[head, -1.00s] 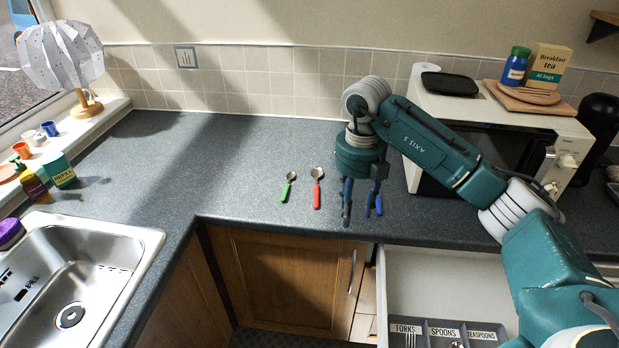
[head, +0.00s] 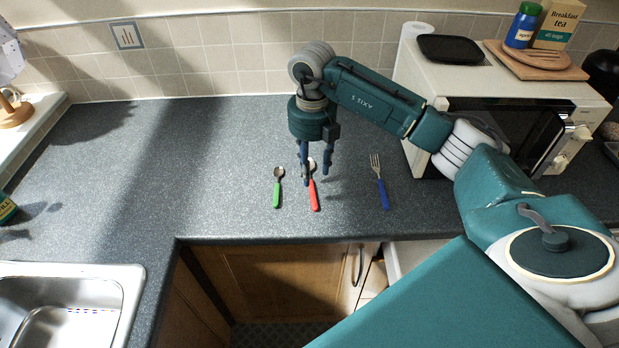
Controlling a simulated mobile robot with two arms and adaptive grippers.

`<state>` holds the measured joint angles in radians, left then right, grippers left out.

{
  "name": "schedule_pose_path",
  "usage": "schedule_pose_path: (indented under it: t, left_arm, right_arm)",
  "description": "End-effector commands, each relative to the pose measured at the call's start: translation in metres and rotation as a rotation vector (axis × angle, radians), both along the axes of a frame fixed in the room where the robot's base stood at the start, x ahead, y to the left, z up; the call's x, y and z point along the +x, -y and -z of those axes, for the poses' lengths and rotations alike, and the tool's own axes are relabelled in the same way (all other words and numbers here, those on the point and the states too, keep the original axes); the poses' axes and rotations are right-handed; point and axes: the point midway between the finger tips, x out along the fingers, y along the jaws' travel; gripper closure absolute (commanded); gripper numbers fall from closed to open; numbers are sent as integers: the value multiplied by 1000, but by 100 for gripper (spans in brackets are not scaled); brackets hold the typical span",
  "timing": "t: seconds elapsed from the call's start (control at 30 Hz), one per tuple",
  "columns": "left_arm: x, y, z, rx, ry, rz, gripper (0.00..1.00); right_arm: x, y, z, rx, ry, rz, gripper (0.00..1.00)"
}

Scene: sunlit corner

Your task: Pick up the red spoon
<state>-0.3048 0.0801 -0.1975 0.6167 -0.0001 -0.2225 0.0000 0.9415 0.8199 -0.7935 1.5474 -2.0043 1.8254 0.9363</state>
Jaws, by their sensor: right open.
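The red spoon (head: 313,196) lies on the grey countertop with its red handle toward the front edge. Its bowl end is partly hidden by my right gripper (head: 316,181). The right gripper is open and points down, its two blue fingers on either side of the spoon's upper part as seen from the head. Its exact height above the counter is hard to tell. Nothing is held in it. My left gripper is not in view.
A green-handled spoon (head: 277,190) lies close on the left, and a blue-handled fork (head: 380,184) on the right. A microwave (head: 490,100) stands at the back right. A sink (head: 120,290) is at the lower left. The counter (head: 200,150) between is clear.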

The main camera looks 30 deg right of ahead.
Motion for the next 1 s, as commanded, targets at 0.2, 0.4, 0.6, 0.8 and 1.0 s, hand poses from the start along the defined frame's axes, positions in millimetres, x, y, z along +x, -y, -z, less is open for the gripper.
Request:
schedule_pose_path:
  t: [0.2,0.4,0.6,0.8,1.0]
  left_arm:
    - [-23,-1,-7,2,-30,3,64]
    - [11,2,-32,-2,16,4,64]
    - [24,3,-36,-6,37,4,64]
    - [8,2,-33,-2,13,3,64]
    - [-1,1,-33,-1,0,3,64]
  right_arm:
    - [0,-1,17,0,-1,-1,59]
    - [1,0,43,0,-5,0,59]
    - [3,0,65,1,0,-1,59]
    - [3,0,67,0,2,-1,59]
    - [3,0,67,-1,2,-1,93]
